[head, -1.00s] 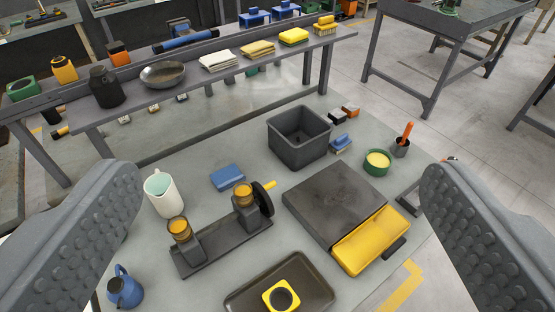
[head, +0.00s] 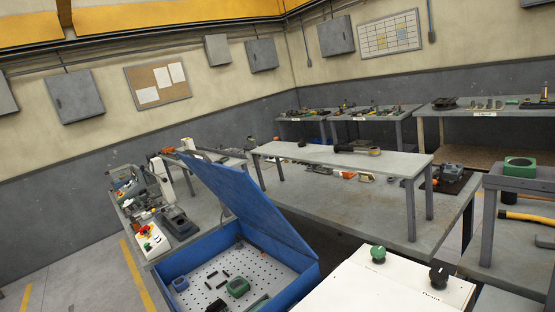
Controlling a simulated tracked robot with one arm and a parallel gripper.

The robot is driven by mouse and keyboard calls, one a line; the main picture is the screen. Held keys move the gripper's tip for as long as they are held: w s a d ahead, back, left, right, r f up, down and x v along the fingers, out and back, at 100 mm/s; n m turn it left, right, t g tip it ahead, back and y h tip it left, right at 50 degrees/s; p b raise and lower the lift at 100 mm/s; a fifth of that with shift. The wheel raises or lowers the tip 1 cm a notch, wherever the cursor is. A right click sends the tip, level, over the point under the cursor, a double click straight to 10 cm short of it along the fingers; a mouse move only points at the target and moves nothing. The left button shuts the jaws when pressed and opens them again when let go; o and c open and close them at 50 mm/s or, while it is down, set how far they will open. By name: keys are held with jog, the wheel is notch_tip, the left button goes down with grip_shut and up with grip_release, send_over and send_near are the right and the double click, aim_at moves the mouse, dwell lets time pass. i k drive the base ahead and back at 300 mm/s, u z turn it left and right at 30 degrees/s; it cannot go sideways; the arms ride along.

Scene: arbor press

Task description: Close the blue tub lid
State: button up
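The blue tub (head: 300,280) stands at the lower middle of the head view. Its blue lid (head: 240,200) is open and tilted up, sloping from the upper left down toward the tub's right side. Inside, a perforated light grey floor (head: 205,273) holds a green part (head: 238,287), a blue-grey part (head: 180,284) and several small dark pieces. The tub's near side is cut off by the bottom edge. My gripper is not in view.
A white cabinet (head: 375,292) with a green knob and a black knob stands right of the tub. A bench (head: 365,208) with a raised shelf lies behind. Left is a bench with tools (head: 155,235). Floor (head: 90,290) shows at the lower left.

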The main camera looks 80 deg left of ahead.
aim_at(234, 187)
jog(key=u, duration=2.8)
jog(key=k, duration=1.1)
jog(key=u, duration=0.55)
jog(key=i, duration=2.15)
jog(key=z, duration=0.65)
